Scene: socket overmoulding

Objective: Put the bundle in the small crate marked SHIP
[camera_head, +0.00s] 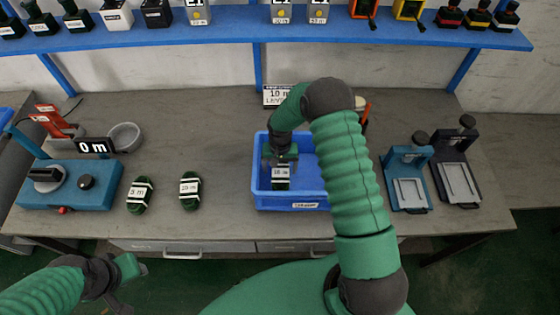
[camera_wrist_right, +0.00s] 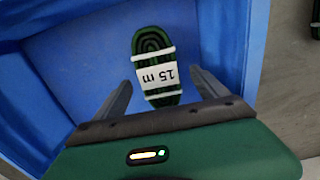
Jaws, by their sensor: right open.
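In the head view the bundle (camera_head: 281,185) is in the left part of the crate (camera_head: 256,190), whose small front label is too blurred to read surely. My right gripper (camera_head: 280,160) is low in the crate, above the bundle. In the right wrist view its fingers (camera_wrist_right: 158,82) are apart, one on each side of the bundle, with visible gaps. My left gripper (camera_head: 125,272) hangs at the lower left, away from the table; its jaws are unclear.
Two more green bundles, marked 5 m (camera_head: 139,195) and probably 20 m (camera_head: 190,190), lie left of the crate. A blue device (camera_head: 65,185) and a grey bowl (camera_head: 125,137) stand further left. Two stands (camera_head: 408,180) are at right. A sign (camera_head: 283,96) stands behind the crate.

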